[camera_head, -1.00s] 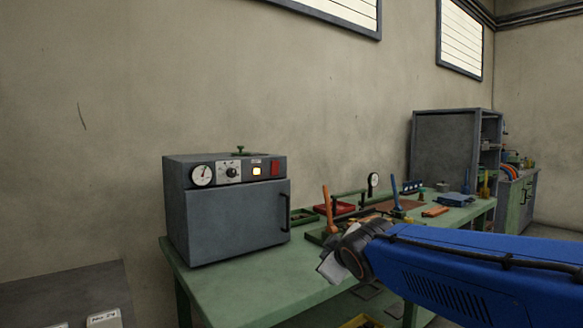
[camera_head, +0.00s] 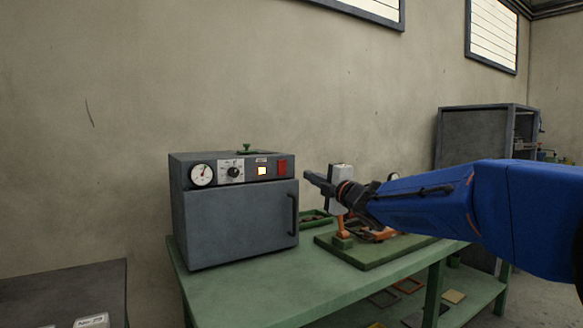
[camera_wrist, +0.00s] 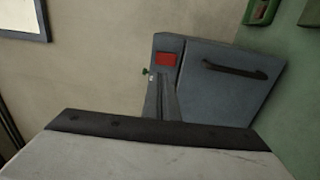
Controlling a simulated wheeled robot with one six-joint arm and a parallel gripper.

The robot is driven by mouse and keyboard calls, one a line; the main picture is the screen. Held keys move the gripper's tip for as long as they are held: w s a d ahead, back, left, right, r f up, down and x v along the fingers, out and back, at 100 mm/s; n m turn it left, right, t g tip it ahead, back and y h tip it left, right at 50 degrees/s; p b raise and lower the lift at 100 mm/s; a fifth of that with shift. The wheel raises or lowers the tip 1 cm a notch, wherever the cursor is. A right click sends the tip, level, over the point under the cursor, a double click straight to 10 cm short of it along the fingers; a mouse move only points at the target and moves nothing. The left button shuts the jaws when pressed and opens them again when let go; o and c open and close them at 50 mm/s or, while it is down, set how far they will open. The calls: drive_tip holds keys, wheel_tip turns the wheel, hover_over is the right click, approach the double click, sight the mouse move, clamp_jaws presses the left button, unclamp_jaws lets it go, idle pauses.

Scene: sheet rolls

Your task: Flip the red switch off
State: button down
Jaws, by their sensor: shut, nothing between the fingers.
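The red switch (camera_head: 282,167) is at the right end of the front panel of a grey oven-like box (camera_head: 236,228), in the head view. A lit square lamp (camera_head: 262,170) is to its left. The red switch also shows in the wrist view (camera_wrist: 167,59), just beyond the gripper's tip. My gripper (camera_head: 307,177) is shut and empty, a little to the right of the switch and apart from it, pointing left. In the wrist view, my gripper (camera_wrist: 168,92) covers part of the panel below the switch. I cannot tell which way the switch is set.
The box stands on a green workbench (camera_head: 215,282) against the wall. A door handle (camera_head: 294,215) sticks out below the switch. A green board with orange tool parts (camera_head: 375,250) lies under my arm. A dark cabinet (camera_head: 470,140) stands at the back right.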

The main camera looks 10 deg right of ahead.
sight(283, 163)
drive_tip(key=x, duration=1.4)
idle(0.4)
drive_tip(key=shift+w+r, duration=0.15)
